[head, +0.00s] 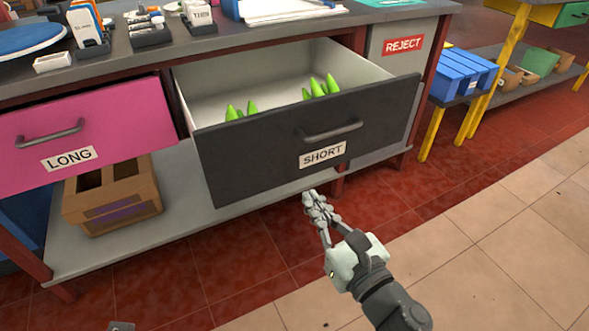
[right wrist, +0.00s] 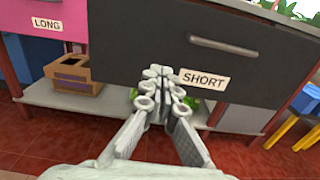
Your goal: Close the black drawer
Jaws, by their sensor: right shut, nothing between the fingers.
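The black drawer (head: 250,155) is pulled open in the head view, with a grey bar handle (head: 330,131) and a SHORT label on its front. Its pale inside shows several green pointed pieces (head: 318,87). In the right wrist view the drawer's front (right wrist: 135,38) fills the upper middle. My right gripper (head: 309,197) is shut and empty, in front of and below the drawer's lower edge in the head view. Its fingertips (right wrist: 158,72) overlap the drawer front left of the label in the wrist view; I cannot tell whether they touch. My left gripper is not in view.
A pink drawer (head: 90,135) marked LONG is at the left. A cardboard box (head: 112,196) sits on the low shelf beneath. Blue bins (head: 462,75) stand at the right. The countertop holds trays and cards.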

